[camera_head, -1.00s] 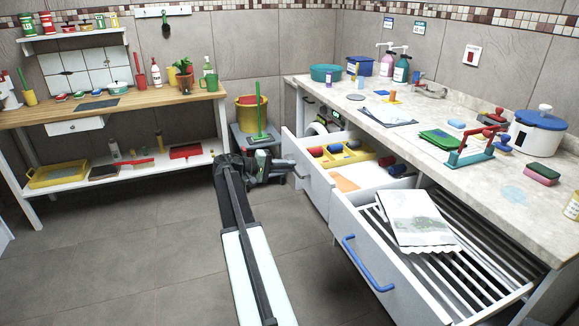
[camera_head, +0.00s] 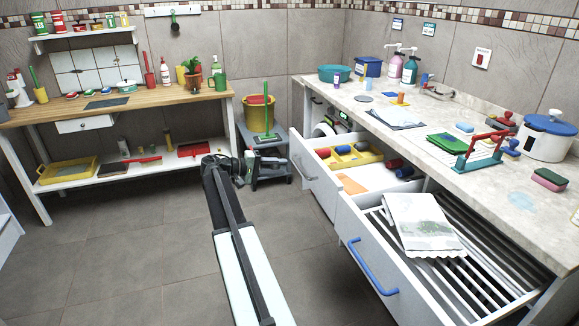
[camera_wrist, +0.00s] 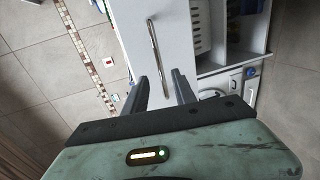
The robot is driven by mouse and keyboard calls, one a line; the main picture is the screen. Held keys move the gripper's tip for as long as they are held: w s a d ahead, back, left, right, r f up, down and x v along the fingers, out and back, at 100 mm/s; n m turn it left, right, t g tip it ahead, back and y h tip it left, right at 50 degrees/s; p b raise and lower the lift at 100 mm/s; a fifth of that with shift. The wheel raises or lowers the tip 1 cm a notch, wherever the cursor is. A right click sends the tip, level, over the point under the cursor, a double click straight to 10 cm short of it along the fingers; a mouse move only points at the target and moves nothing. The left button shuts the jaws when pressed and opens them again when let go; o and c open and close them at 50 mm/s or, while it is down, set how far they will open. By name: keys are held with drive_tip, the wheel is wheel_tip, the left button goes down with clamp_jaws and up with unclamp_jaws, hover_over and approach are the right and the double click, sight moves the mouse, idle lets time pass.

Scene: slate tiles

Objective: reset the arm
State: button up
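My gripper (camera_head: 238,166) is at the end of my arm, in the middle of the head view, over the floor. It is to the left of the open upper drawer (camera_head: 314,177) and apart from it. In the wrist view, my gripper's two dark fingers (camera_wrist: 161,84) stand apart with nothing visible held between them. A white drawer front with a thin metal handle (camera_wrist: 153,52) shows beyond the fingers.
The lower drawer (camera_head: 365,262) with the blue handle is also open, with a cloth (camera_head: 422,222) on its slats. A grey cart (camera_head: 270,165) with a yellow bucket (camera_head: 259,115) stands behind my gripper. Floor is free at left (camera_head: 120,260).

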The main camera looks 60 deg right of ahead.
drive_tip(key=shift+w+a, duration=0.25)
drive_tip(key=shift+a, duration=0.05)
